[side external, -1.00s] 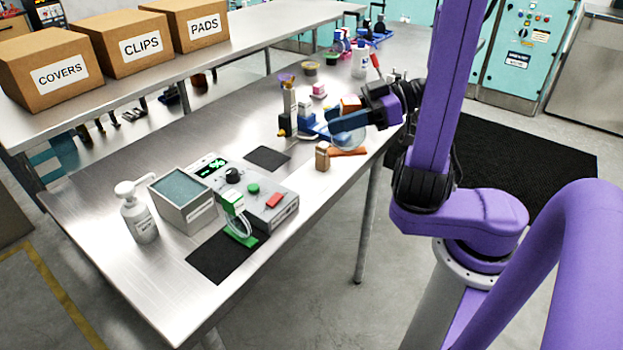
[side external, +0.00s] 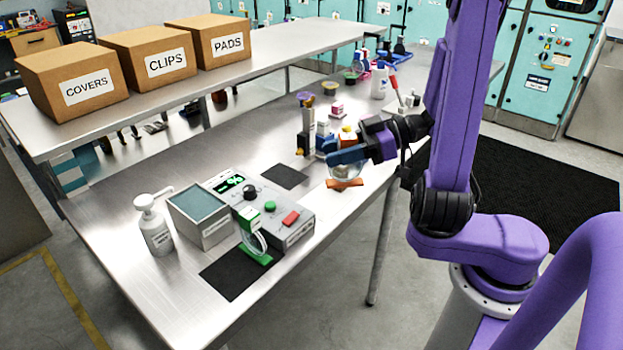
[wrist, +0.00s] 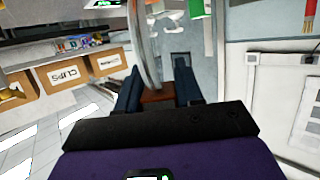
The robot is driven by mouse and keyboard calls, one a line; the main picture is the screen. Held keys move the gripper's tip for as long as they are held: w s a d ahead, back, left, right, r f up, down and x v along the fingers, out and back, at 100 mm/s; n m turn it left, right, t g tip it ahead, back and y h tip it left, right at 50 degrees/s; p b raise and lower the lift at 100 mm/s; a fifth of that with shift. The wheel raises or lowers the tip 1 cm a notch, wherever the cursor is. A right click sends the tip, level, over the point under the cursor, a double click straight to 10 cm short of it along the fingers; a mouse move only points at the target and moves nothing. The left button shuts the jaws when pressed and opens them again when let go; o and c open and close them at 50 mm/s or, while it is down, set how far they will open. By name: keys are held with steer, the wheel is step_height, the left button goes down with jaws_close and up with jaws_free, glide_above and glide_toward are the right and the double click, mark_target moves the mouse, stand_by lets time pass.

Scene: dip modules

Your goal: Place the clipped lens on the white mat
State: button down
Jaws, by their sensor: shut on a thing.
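My gripper (side external: 335,157) is over the right part of the steel bench, its blue fingers shut on the clipped lens. In the wrist view, the clear round lens (wrist: 146,45) rises edge-on between the fingers, and its brown clip (wrist: 157,97) sits low between them. In the side view, the lens (side external: 344,171) shows faintly below the fingers. An orange-brown piece (side external: 345,183) shows at its lower edge; I cannot tell whether it is attached. Black mats lie at the front (side external: 236,272) and farther back (side external: 284,176).
A green stand with a clear ring (side external: 252,237) stands by the grey control box (side external: 290,236). A pump bottle (side external: 154,226) and a grey tray box (side external: 200,213) are left. A tall post (side external: 308,130) and small boxes stand close behind my gripper.

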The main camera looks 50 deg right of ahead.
steer(key=shift+w+f, duration=1.15)
steer(key=shift+f, duration=0.5)
steer(key=shift+w+f, duration=1.2)
steer(key=shift+f, duration=0.45)
steer(key=shift+w+f, duration=1.15)
steer(key=shift+f, duration=0.5)
steer(key=shift+f, duration=0.15)
steer(key=c, duration=0.7)
jaws_free()
steer(key=shift+c, duration=0.2)
steer(key=v, duration=1.2)
steer(key=shift+r, duration=0.25)
